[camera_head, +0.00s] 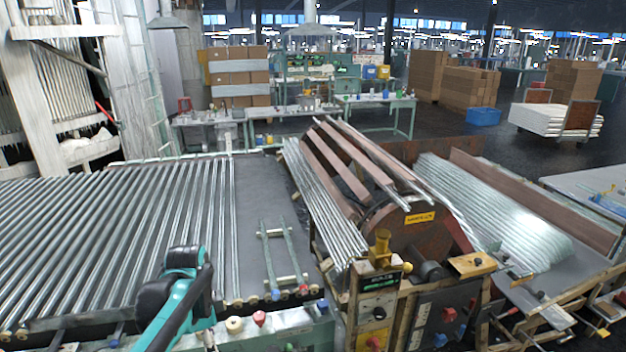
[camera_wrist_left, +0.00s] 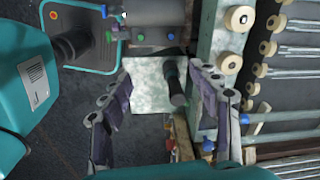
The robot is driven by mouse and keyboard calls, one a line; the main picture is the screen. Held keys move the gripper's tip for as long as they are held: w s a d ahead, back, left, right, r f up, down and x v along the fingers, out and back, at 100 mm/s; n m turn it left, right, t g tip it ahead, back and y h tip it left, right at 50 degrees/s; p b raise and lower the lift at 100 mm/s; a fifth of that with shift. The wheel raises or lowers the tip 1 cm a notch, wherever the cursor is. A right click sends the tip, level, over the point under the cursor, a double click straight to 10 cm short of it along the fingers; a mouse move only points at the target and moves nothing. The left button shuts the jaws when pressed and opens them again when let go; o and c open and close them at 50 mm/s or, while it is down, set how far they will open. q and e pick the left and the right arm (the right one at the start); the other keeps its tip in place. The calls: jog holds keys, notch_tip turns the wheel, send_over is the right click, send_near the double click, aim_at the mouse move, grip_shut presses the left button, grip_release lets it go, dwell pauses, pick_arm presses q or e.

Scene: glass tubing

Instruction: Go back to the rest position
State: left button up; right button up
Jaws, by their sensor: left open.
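My left gripper (camera_wrist_left: 160,78) shows in the left wrist view with its two grey fingers spread wide apart. It is open, and nothing is held between the fingers. Beyond them lies a pale speckled plate (camera_wrist_left: 146,98) with a dark cylindrical knob (camera_wrist_left: 174,84) on it, seen between the fingers. In the head view, a teal and black section of my left arm rises at the bottom left, in front of the tube rack. The left gripper itself does not show there. My right gripper is in neither view.
Glass tubes (camera_head: 110,225) lie across the left rack. A tilted drum machine (camera_head: 400,243) with control boxes stands at centre right, with more tubes (camera_head: 492,212) beyond. Round cream rollers (camera_wrist_left: 239,18) line the rack edge right of my left gripper. Workbenches stand behind.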

pick_arm(q)
jog(key=s+d+f+n+t+b, duration=0.1)
jog(key=s+d+n+t, duration=0.1)
jog(key=s+n, duration=0.4)
jog(key=s+d+f+n+t+b, duration=0.1)
jog(key=s+d+n+t, duration=0.2)
jog(key=s+n, duration=0.3)
jog(key=shift+d+f+n+t, duration=0.25)
jog(key=shift+n+t, duration=0.15)
jog(key=shift+t, duration=0.5)
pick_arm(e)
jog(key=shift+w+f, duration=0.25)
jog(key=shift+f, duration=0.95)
